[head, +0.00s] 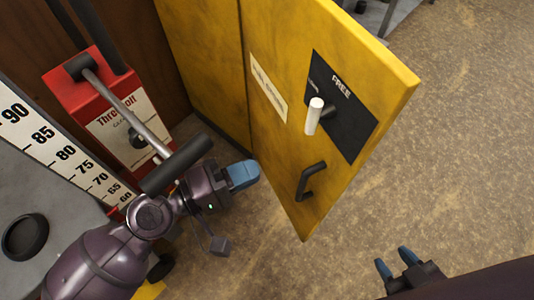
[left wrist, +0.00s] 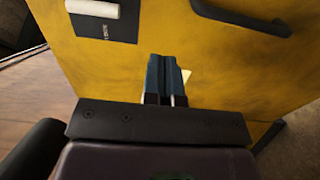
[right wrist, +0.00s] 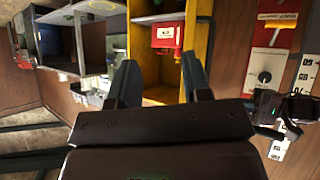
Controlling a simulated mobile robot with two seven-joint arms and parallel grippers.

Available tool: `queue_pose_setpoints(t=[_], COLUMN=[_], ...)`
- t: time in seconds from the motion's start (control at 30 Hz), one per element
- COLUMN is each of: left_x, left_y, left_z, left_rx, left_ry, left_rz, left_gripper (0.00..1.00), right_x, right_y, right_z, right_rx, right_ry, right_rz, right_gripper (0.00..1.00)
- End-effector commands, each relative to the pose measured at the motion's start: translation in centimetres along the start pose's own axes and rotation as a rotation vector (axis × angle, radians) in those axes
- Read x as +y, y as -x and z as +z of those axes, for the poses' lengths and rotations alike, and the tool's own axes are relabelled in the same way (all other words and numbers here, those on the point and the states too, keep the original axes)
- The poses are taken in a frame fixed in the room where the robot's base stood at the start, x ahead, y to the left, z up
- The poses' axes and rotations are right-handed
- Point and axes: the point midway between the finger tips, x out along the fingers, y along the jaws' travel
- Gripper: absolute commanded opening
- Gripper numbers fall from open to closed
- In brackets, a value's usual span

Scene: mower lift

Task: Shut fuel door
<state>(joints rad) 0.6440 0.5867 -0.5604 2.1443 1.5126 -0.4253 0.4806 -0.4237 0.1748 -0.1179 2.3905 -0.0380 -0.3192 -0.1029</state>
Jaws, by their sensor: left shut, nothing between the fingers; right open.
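The yellow door (head: 275,135) stands swung outward, its free edge at the right. It carries a white lever (head: 314,116) on a black plate marked FREE, and a black pull handle (head: 310,180) near the bottom edge. My left gripper (head: 250,175) is shut and empty, close to the lower left part of the door face. In the left wrist view its fingertips (left wrist: 168,65) point at the yellow face below the handle (left wrist: 240,18); I cannot tell whether they touch. My right gripper (head: 393,260) is open and empty over the floor; its fingers also show in the right wrist view (right wrist: 160,85).
A red unit (head: 85,85) with a metal lever and black grip stands left of the door, beside a white number scale (head: 55,145). The floor (head: 460,150) right of the door is clear. The right wrist view shows shelves and a red box (right wrist: 167,36).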

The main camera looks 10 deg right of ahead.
Motion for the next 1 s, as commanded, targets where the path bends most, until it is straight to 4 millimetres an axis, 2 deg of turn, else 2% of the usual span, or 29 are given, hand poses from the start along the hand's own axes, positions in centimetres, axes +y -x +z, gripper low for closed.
queue_pose_setpoints(t=[0.07,0.6,0.8,1.0], left_x=[0.5,0.2,0.1,0.1], left_y=[-1.3,-10.4,-12.1,-12.6], left_z=[0.0,0.0,0.0,0.0], left_rx=[-0.001,0.000,0.000,0.000], left_ry=[-0.006,-0.001,-0.001,-0.002], left_rz=[0.005,0.003,0.001,0.000], left_gripper=[0.00,0.00,0.00,0.00], right_x=[0.1,0.0,0.0,0.0], right_y=[0.1,0.2,0.2,0.2], right_z=[-0.3,-0.3,-0.3,-0.3], right_rx=[-0.001,-0.033,-0.034,-0.034], right_ry=[0.005,0.016,0.015,0.015], right_rz=[0.000,-0.004,-0.004,-0.004], right_gripper=[0.44,0.44,0.44,0.44])
